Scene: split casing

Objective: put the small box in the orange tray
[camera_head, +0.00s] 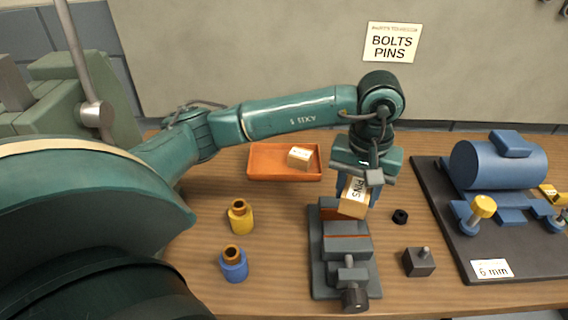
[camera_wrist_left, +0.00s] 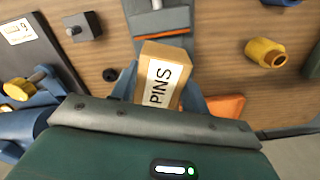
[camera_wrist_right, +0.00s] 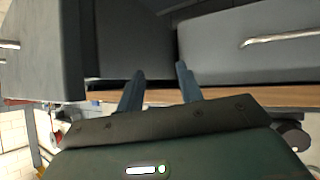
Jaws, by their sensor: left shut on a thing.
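A small cardboard box labelled PINS (camera_head: 352,205) is held by my left gripper (camera_head: 356,188), its blue fingers on either side of it. The box is tilted in the head view, over the back end of the grey vise. It also shows in the left wrist view (camera_wrist_left: 165,72) between the fingers. The orange tray (camera_head: 285,177) lies to the left of and behind the gripper.
A grey vise (camera_head: 345,245) stands below the held box. A yellow bottle (camera_head: 240,217) and a blue bottle (camera_head: 234,264) stand to the left. A black ring (camera_head: 400,216) and a dark block (camera_head: 418,262) lie right, beside a black mat (camera_head: 440,210) with blue casing parts.

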